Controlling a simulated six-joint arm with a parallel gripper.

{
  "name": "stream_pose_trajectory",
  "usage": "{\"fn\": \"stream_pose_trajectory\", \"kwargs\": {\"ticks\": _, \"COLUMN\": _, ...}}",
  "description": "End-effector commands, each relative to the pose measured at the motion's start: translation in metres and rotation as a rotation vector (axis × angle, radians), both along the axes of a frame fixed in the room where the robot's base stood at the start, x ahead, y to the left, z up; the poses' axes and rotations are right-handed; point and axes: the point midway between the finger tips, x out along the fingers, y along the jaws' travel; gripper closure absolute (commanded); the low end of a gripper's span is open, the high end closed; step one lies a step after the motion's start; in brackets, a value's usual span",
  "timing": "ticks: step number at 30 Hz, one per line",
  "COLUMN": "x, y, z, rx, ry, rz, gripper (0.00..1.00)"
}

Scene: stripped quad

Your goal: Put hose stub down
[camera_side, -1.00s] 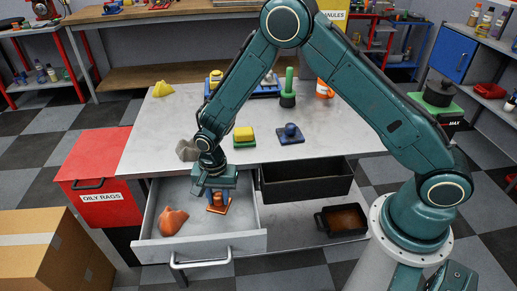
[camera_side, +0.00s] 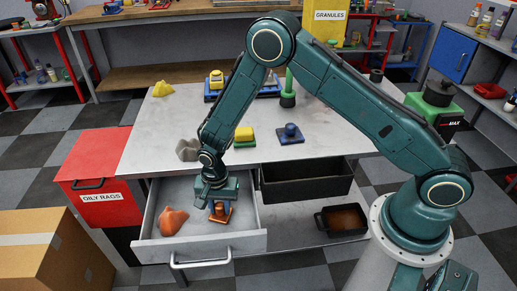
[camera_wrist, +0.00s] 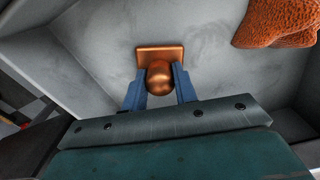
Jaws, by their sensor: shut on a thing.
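My gripper (camera_side: 219,205) points down inside the open drawer, with its blue fingers shut on a copper-coloured piece. The copper piece (camera_side: 221,216) has a square plate and a round knob; it also shows between the fingers in the wrist view (camera_wrist: 159,77). Its plate is low over the drawer floor, and I cannot tell whether it touches. I take this held piece for the hose stub, though its look does not confirm that. The grey metal drawer (camera_side: 245,243) is pulled out under the bench, and its bare floor shows in the wrist view (camera_wrist: 225,75).
A crumpled orange rag (camera_side: 173,221) lies in the drawer left of my gripper. On the bench (camera_side: 345,138) are a grey lump (camera_side: 187,150), a yellow-and-green block (camera_side: 244,137) and a blue knobbed plate (camera_side: 290,134). A black bin (camera_side: 306,181) stands right of the drawer.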

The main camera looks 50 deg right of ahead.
Motion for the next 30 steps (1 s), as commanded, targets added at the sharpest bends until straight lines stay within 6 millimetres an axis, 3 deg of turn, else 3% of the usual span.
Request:
{"fn": "stream_pose_trajectory", "kwargs": {"ticks": 1, "x": 0.000, "y": 0.000, "z": -0.001, "rx": 0.000, "ry": 0.000, "rz": 0.000, "gripper": 0.68}}
{"fn": "stream_pose_trajectory", "kwargs": {"ticks": 4, "x": 0.000, "y": 0.000, "z": 0.000, "rx": 0.000, "ry": 0.000, "rz": 0.000, "gripper": 0.50}}
{"fn": "stream_pose_trajectory", "kwargs": {"ticks": 19, "x": 0.000, "y": 0.000, "z": 0.006, "rx": 0.001, "ry": -0.001, "rz": 0.000, "gripper": 0.50}}
{"fn": "stream_pose_trajectory", "kwargs": {"ticks": 30, "x": 0.001, "y": 0.000, "z": 0.047, "rx": 0.001, "ry": -0.004, "rz": 0.000, "gripper": 0.50}}
